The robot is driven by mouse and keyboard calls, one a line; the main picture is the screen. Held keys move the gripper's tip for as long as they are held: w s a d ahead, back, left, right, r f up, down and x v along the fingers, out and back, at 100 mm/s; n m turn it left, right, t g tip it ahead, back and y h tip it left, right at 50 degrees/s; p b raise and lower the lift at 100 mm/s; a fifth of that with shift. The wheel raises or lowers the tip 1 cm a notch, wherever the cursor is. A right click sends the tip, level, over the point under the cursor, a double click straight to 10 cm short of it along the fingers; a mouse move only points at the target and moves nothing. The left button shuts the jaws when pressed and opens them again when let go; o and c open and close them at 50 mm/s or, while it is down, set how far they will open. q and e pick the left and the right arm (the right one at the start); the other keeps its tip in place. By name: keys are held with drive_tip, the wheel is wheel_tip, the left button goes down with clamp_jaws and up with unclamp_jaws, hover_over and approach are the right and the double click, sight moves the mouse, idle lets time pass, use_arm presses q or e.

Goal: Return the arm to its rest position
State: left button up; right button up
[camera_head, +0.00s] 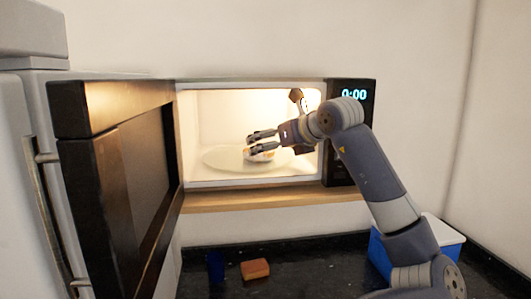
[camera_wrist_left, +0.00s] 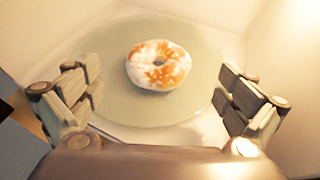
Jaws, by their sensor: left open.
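My left gripper (camera_head: 252,143) is inside the lit microwave (camera_head: 255,203), its arm reaching in from the lower right of the head view. In the left wrist view its two fingers (camera_wrist_left: 159,84) are spread wide and hold nothing. In the head view the donut (camera_head: 262,157) shows just below the fingers, partly hidden, on the turntable (camera_head: 218,158). My right gripper is not in view.
The dark microwave door (camera_head: 150,165) stands open at the left, beside a fridge (camera_head: 20,150). The display (camera_head: 354,94) reads 0:00. Below are a brown block (camera_head: 255,269), a dark blue cup (camera_head: 216,267) and a blue box with a white lid (camera_head: 447,234) behind my arm.

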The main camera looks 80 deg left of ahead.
use_arm(q)
drive_tip(key=shift+v, duration=0.8)
drive_tip(key=shift+a, duration=0.1)
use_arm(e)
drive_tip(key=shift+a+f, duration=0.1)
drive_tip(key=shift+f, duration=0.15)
use_arm(q)
drive_tip(key=shift+s, duration=0.1)
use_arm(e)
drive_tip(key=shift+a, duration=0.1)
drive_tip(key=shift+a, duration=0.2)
use_arm(q)
drive_tip(key=shift+f, duration=0.1)
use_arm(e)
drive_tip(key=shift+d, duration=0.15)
